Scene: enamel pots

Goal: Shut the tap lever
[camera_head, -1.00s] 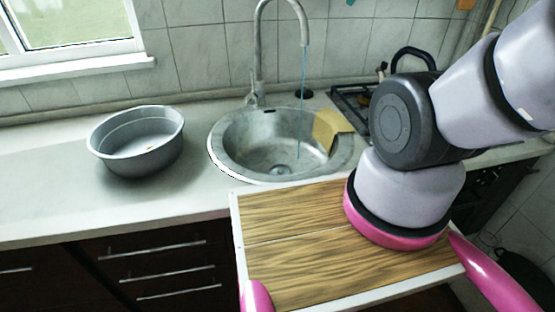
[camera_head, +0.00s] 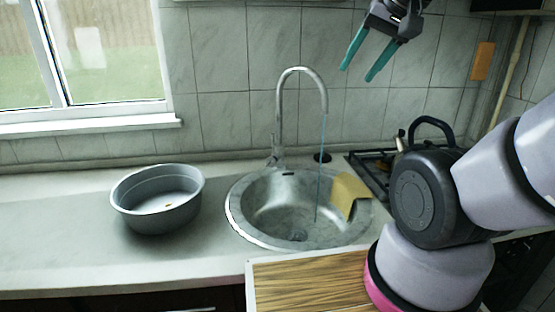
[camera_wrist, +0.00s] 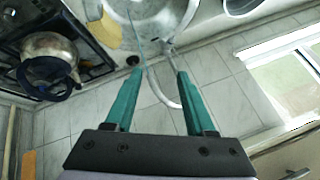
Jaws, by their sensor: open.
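The tap (camera_head: 281,110) is a tall silver gooseneck at the back of the round sink, with a thin blue stream of water falling from its spout into the basin. Its small lever (camera_head: 271,157) is low on the tap's base at the left; its exact angle is too small to tell. My gripper (camera_head: 357,75), with green fingers, is up by the tiled wall, above and to the right of the tap, apart from it. It is open and empty. In the wrist view my gripper (camera_wrist: 160,73) has the tap (camera_wrist: 157,90) showing between and beyond its fingers.
A grey basin (camera_head: 157,212) stands on the counter left of the sink (camera_head: 234,213). A yellow cloth-like piece (camera_head: 348,193) lies over the sink's right rim. A kettle (camera_wrist: 48,58) stands on the stove at the right. A wooden board (camera_head: 310,285) is in front.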

